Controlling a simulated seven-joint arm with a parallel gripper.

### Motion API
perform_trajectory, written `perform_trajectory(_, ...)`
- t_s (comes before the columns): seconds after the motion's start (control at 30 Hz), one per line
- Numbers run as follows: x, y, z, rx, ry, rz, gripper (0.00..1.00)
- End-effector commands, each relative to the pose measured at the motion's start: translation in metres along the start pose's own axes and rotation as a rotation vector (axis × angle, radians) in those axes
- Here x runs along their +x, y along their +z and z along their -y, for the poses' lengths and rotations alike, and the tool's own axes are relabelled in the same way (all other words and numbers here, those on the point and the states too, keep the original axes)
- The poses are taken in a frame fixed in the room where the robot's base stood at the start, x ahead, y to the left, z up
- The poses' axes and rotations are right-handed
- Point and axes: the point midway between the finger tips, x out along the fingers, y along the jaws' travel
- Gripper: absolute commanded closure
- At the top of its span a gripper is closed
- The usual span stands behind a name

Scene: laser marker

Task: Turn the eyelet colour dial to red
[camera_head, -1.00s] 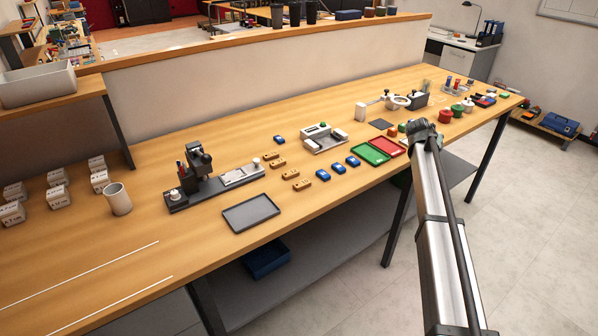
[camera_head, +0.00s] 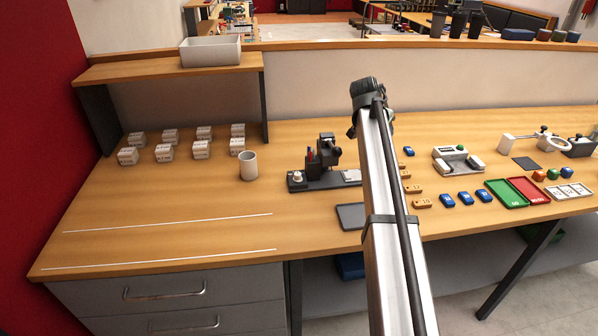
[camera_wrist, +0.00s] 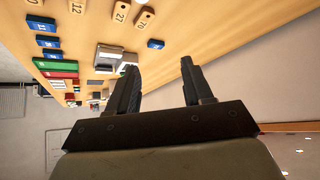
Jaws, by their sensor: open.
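The black laser marker machine (camera_head: 327,160) stands on the wooden bench near the middle of the head view. A small white round knob (camera_head: 297,177) sits on the left end of its base. I cannot read any colour marks on this knob, and no eyelet colour dial can be made out for sure. The right part of the machine's base is hidden behind my arm. My gripper (camera_wrist: 160,70) shows in the wrist view, open and empty, with its fingers apart above the bench and touching nothing. It cannot be made out in the head view.
A grey cup (camera_head: 248,166) and several white labelled boxes (camera_head: 165,152) stand left of the machine. Right of my arm are blue tags (camera_head: 465,198), wooden tags (camera_head: 415,188), a green tray (camera_head: 503,194) and a red tray (camera_head: 530,190). The bench's left front is clear.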

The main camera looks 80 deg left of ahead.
Motion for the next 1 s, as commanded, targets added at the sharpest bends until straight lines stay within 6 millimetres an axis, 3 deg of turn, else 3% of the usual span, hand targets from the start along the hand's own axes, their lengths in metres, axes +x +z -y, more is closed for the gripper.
perform_trajectory(0.03, -0.020, 0.015, 0.030, -0.011, -0.022, 0.013, 0.49)
perform_trajectory(0.2, -0.079, 0.071, 0.101, -0.036, -0.066, 0.078, 0.49)
perform_trajectory(0.3, -0.109, 0.115, 0.127, -0.053, -0.071, 0.141, 0.49)
perform_trajectory(0.5, -0.150, 0.182, 0.148, -0.082, -0.052, 0.250, 0.49)
perform_trajectory(0.6, -0.159, 0.198, 0.152, -0.090, -0.045, 0.278, 0.49)
perform_trajectory(0.73, -0.158, 0.205, 0.154, -0.094, -0.041, 0.291, 0.49)
perform_trajectory(1.0, -0.123, 0.215, 0.155, -0.094, -0.040, 0.290, 0.49)
